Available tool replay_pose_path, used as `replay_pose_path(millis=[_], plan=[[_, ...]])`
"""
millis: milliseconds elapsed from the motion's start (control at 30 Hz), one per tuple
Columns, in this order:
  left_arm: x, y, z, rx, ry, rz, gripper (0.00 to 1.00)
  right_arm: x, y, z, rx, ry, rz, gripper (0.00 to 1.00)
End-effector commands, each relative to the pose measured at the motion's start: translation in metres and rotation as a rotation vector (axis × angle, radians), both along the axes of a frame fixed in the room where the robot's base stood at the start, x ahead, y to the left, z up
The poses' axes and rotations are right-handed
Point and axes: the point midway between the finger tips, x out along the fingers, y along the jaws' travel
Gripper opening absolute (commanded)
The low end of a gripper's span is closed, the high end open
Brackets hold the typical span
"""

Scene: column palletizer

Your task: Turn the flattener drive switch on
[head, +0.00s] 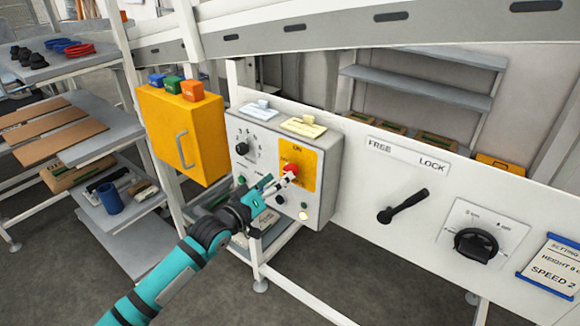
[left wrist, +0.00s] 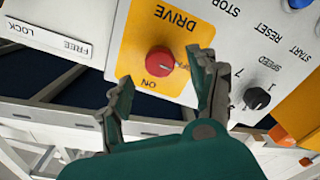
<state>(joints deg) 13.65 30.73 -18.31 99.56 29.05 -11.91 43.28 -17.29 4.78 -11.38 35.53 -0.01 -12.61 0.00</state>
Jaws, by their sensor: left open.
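The flattener drive switch is a red rotary knob (head: 290,170) on the yellow panel (head: 309,163) of the grey control box. In the left wrist view the red knob (left wrist: 160,60) sits between the words DRIVE and ON, which appear upside down. My left gripper (head: 277,188) is just in front of the panel, pointing at the knob. In the left wrist view its open fingers (left wrist: 162,72) stand on either side of the knob, with gaps visible. Contact cannot be told. The knob's pointer direction is not clear. My right gripper is not in view.
A black speed dial (head: 242,148) is left of the yellow panel. Small buttons sit low on the box, close to my gripper. A yellow cabinet (head: 183,135) stands at left. A FREE/LOCK lever (head: 402,206) and another black dial (head: 475,245) are on the white panel at right.

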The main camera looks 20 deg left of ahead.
Motion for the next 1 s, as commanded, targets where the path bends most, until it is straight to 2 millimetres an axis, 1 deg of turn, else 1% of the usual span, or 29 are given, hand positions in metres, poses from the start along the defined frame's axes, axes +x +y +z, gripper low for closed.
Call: replay_pose_path(millis=[33,100,200,300,467,700,1000], plan=[[0.011,-0.004,0.004,-0.002,-0.002,0.0,0.61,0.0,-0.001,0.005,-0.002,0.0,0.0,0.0],[0.023,-0.008,0.003,0.0,-0.001,0.001,0.61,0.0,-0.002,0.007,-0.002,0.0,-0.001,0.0],[0.036,-0.013,0.002,0.0,-0.001,0.001,0.61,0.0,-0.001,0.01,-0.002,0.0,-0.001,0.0],[0.045,-0.016,0.001,-0.001,0.0,0.001,0.61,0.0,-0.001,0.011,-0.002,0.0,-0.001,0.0],[0.052,-0.018,0.0,0.0,0.0,0.0,0.61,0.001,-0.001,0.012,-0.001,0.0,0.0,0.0],[0.052,-0.019,0.0,0.0,0.0,0.0,0.61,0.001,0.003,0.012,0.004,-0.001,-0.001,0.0],[0.052,-0.019,0.0,0.0,0.0,0.0,0.21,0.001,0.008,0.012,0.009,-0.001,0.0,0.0]])
